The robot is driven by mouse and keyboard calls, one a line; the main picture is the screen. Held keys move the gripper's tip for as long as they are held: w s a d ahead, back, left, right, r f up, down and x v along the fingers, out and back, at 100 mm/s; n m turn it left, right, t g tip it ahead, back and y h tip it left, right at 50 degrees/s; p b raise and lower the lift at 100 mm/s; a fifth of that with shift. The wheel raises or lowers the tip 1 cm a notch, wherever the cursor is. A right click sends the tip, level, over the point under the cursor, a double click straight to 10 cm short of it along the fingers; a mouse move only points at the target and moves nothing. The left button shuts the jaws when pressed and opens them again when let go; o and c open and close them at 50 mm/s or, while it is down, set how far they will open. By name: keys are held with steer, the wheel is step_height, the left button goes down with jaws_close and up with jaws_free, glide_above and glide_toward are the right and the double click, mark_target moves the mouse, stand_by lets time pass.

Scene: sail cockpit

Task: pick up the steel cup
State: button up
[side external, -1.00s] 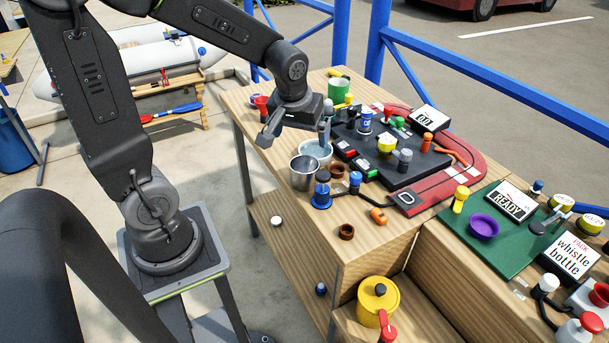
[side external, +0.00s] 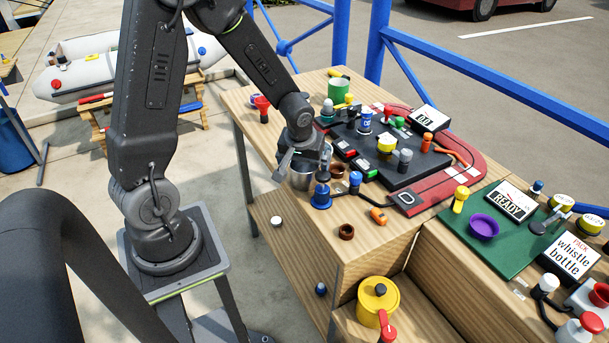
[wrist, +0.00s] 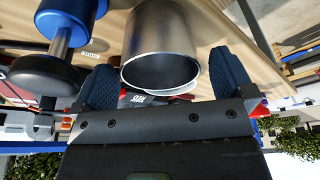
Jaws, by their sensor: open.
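The steel cup (side external: 300,180) stands upright near the front left edge of the wooden bench, partly hidden by my gripper (side external: 304,160). In the wrist view the shiny steel cup (wrist: 160,42) shows its open rim towards my gripper. My gripper (wrist: 164,80) is open, with one dark blue finger on each side of the cup's rim. My gripper is not closed on anything.
A blue-and-black knobbed piece (side external: 321,196) stands close beside the cup; it also shows in the wrist view (wrist: 62,40). A brown ring (side external: 338,172) lies to the right. The black panel (side external: 405,170) with several knobs is behind. A yellow pot (side external: 378,298) stands lower down.

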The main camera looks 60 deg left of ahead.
mark_target(305, 170)
steer(key=shift+x, duration=1.6)
steer(key=c, duration=1.1)
steer(key=shift+r, duration=0.1)
